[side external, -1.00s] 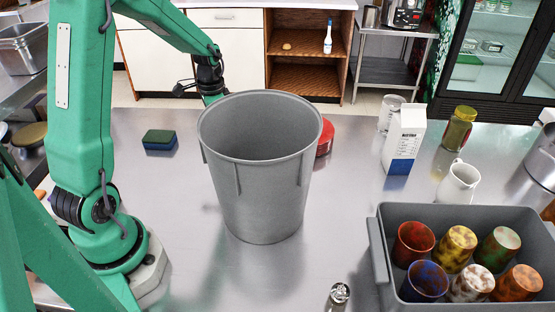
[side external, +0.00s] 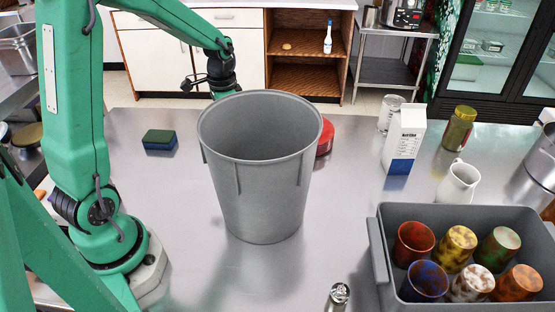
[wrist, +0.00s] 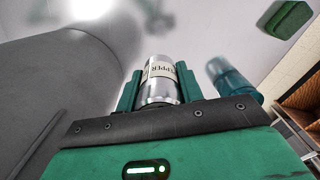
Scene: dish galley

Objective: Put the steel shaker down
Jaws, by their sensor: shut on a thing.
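The steel shaker (wrist: 160,76), a silver cylinder with a pale label, sits between the green fingers of my gripper (wrist: 157,84) in the wrist view. My gripper is shut on it. In the side view my wrist is behind the grey bin (side external: 258,195), which hides my fingers and the held shaker. I cannot tell whether the shaker's base touches the table. Another metal-topped shaker (side external: 340,293) shows at the front edge of the side view, partly cut off.
The bin wall (wrist: 50,75) is close on the left in the wrist view; a teal translucent vessel (wrist: 232,78) is close on the right. A green-and-blue sponge (side external: 159,140) lies left of the bin. A red item (side external: 326,138) is partly behind it. A crate (side external: 377,250) of cups stands right.

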